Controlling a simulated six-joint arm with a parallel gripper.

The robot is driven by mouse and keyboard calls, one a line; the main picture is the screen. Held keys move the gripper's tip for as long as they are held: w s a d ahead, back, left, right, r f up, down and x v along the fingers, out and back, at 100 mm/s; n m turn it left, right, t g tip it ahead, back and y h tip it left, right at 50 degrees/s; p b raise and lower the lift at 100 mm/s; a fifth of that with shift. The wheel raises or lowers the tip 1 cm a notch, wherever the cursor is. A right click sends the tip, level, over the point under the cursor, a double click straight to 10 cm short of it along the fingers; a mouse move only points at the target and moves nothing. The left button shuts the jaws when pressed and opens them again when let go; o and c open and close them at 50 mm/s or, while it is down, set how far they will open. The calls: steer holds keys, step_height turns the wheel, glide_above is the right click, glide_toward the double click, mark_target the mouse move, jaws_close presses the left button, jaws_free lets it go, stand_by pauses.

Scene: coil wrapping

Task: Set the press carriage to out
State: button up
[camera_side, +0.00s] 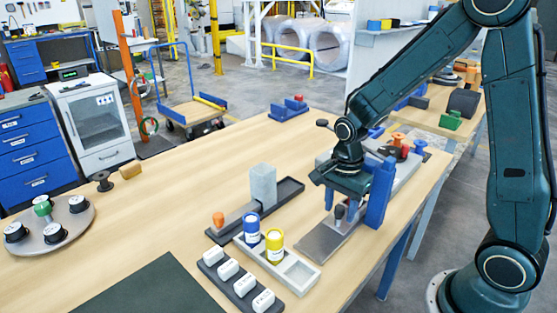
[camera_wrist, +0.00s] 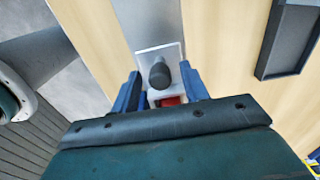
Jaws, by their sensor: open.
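The press carriage (camera_wrist: 174,50) appears to be the pale plate with a dark upright knob (camera_wrist: 160,75) on a grey metal track (camera_wrist: 153,22). In the side view the dark knob (camera_side: 340,212) stands under my gripper (camera_side: 350,210), above the near grey plate (camera_side: 318,242). My gripper (camera_wrist: 160,82) is open, pointing down, with one blue finger on each side of the knob. Gaps show between knob and fingers in the wrist view. A red part (camera_wrist: 171,101) shows just behind the knob. My wrist hides much of the press in the side view.
A dark tray (camera_side: 290,188) with a grey block (camera_side: 263,185) and a white rack (camera_side: 288,268) with blue and yellow bottles stand left of my gripper. A row of white blocks (camera_side: 240,284) is nearer. The table's right edge is close; its left middle is mostly clear.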

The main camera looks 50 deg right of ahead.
steer(key=shift+f, duration=0.15)
jaws_close()
steer(key=shift+a, duration=5.3)
jaws_free()
step_height(320, 180, up, 14)
